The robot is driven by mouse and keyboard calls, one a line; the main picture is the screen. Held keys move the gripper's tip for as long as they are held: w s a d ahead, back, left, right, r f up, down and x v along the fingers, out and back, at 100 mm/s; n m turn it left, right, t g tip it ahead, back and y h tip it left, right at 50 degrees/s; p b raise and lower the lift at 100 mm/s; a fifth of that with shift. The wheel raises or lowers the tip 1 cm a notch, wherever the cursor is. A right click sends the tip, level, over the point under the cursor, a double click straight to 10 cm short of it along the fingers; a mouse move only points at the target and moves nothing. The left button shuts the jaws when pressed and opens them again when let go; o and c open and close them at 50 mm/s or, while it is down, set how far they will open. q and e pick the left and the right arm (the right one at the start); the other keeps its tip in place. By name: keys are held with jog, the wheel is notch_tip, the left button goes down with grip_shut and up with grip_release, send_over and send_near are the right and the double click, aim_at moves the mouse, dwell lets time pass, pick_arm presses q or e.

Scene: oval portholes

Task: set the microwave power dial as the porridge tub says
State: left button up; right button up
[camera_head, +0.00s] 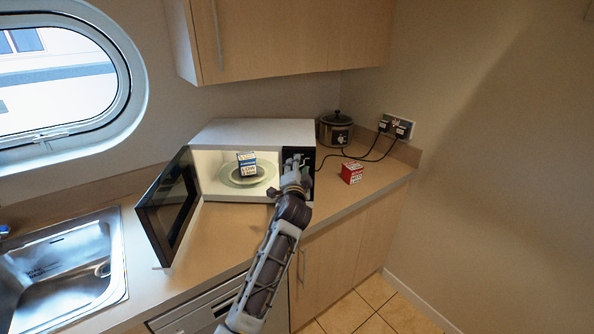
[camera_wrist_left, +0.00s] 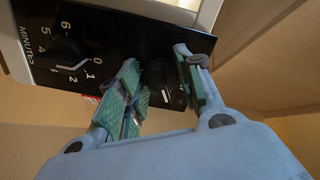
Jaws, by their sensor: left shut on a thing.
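The white microwave (camera_head: 255,132) stands on the counter with its door open to the left. Its black control panel (camera_wrist_left: 105,20) shows a dial marked MINUTES (camera_wrist_left: 66,52) in the left wrist view. My left gripper (camera_head: 296,172) is at the panel; in the wrist view its fingers (camera_wrist_left: 160,84) are shut on a second dark dial (camera_wrist_left: 157,72). A small blue, white and yellow tub (camera_head: 247,163) stands on the glass plate (camera_head: 232,179) inside the microwave. Its print is too small to read.
A red box (camera_head: 351,173) sits on the counter right of the microwave. A slow cooker (camera_head: 335,130) stands behind it, with cables to the wall socket (camera_head: 396,126). The open door (camera_head: 168,208) juts over the counter near the sink (camera_head: 65,265).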

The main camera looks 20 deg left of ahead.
pick_arm(q)
jog(key=o, duration=1)
jog(key=shift+v, duration=6.05)
jog(key=shift+f, duration=0.1)
jog(key=shift+a, duration=0.1)
